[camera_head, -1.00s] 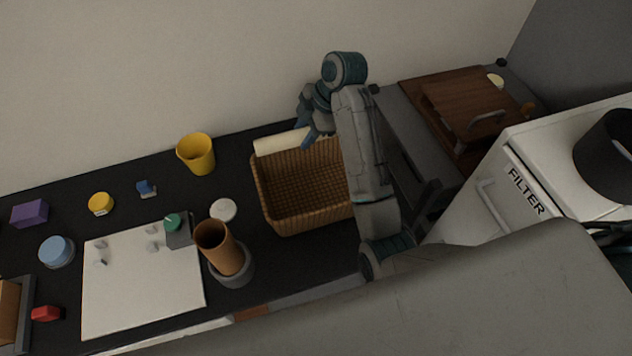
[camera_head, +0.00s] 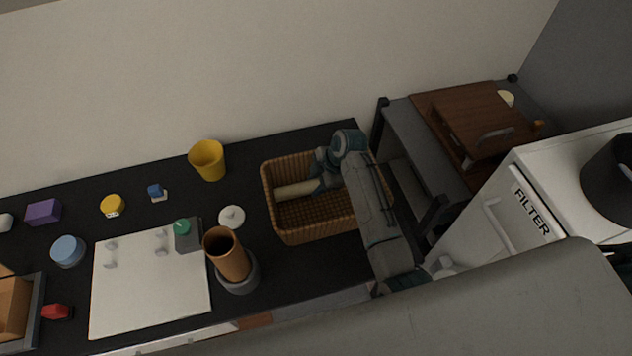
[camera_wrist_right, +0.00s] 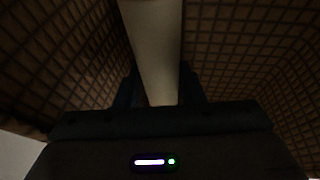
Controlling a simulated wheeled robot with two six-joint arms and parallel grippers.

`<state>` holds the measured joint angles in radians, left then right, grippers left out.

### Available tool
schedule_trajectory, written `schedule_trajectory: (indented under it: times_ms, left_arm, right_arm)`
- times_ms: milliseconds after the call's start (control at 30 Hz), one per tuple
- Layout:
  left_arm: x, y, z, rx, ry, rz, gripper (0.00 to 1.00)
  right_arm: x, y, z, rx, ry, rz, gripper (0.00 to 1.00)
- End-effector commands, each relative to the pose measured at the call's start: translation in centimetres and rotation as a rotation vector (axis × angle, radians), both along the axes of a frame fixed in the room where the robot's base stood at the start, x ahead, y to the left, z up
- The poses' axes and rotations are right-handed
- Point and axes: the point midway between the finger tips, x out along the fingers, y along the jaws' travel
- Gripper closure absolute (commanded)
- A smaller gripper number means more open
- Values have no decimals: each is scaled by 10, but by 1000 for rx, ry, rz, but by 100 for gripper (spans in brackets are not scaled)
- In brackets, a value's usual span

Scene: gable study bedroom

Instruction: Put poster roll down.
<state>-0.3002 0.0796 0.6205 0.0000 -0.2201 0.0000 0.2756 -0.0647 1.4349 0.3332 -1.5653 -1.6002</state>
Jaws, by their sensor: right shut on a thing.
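The poster roll (camera_head: 294,191) is a cream tube lying across the inside of the brown woven basket (camera_head: 300,234) in the head view. My right gripper (camera_head: 318,186) is down inside the basket and shut on the roll's right end. In the right wrist view the roll (camera_wrist_right: 155,45) runs away from between the dark fingers (camera_wrist_right: 160,92), with basket walls on both sides. Whether the roll touches the basket floor cannot be told. My left gripper is not in view.
A brown cup (camera_head: 228,256) on a grey base stands left of the basket, with a white lid (camera_head: 231,217) and a yellow cup (camera_head: 207,161) nearby. A white board (camera_head: 150,285) lies farther left. A white filter unit (camera_head: 520,205) stands to the right.

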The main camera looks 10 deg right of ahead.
Motion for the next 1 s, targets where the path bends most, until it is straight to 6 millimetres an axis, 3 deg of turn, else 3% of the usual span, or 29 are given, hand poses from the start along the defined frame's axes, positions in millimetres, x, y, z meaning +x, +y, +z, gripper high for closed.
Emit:
schedule_trajectory:
  times_ms: [433, 467, 500, 867, 1000]
  left_arm:
    - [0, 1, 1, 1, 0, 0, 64]
    - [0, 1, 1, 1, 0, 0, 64]
    - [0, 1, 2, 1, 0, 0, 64]
    - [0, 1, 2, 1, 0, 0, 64]
    - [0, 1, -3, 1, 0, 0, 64]
  right_arm:
    - [0, 0, -12, 0, -2, 0, 90]
    - [0, 0, -12, 0, -2, 0, 63]
    - [0, 0, -11, 0, -2, 0, 56]
    - [0, -1, -7, 0, -2, 0, 56]
    - [-1, -8, 8, -1, -5, -1, 56]
